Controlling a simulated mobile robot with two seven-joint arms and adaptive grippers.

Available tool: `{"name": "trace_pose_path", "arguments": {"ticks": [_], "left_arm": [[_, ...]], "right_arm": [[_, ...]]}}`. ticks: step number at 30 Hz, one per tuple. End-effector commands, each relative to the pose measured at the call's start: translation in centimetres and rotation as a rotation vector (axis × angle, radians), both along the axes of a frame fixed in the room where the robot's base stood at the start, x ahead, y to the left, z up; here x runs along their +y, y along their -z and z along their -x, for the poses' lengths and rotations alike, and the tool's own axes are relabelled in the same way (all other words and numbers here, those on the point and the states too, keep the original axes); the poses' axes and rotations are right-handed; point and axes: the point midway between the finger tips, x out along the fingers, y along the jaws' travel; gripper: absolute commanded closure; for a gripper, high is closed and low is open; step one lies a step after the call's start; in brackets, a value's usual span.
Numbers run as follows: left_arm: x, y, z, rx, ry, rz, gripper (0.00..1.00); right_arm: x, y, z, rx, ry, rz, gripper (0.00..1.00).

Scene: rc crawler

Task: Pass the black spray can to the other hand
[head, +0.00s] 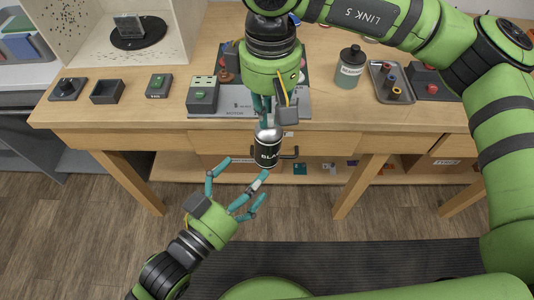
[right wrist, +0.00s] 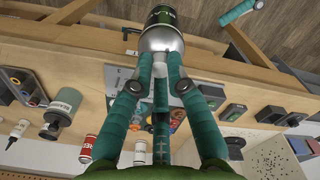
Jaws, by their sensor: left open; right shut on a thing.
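In the right wrist view the can (right wrist: 162,35) sits at the fingertips of the right gripper (right wrist: 160,72). My left gripper (head: 236,188) is below and slightly left of the can, its teal fingers spread open and empty. The left fingertips are close to the can's lower end; I cannot tell whether any touches it.
A drawer front with a handle is just behind the can. The floor (head: 90,230) in front is free.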

Motion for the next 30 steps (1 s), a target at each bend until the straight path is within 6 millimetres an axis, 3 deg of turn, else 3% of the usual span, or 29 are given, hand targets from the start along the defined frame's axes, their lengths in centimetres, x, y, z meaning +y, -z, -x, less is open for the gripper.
{"name": "trace_pose_path", "arguments": {"ticks": [6,12,26,27,30], "left_arm": [[-2.9,-0.2,-3.5,-0.003,0.0,0.003,0.0],[-4.7,0.0,-5.7,-0.001,-0.001,0.001,0.0],[-5.6,0.0,-6.6,0.002,0.0,-0.001,0.0],[-5.6,0.0,-6.6,0.002,0.0,-0.001,0.04],[-5.6,0.0,-6.6,0.002,0.0,-0.001,0.44]], "right_arm": [[0.0,0.0,0.0,-0.001,0.0,-0.001,1.0],[0.0,0.0,0.0,-0.001,0.0,-0.001,1.0],[0.0,0.0,0.0,-0.001,0.0,-0.001,1.0],[0.0,0.0,0.0,-0.001,0.0,-0.001,1.0],[0.0,0.0,0.0,-0.001,0.0,-0.001,1.0]]}}
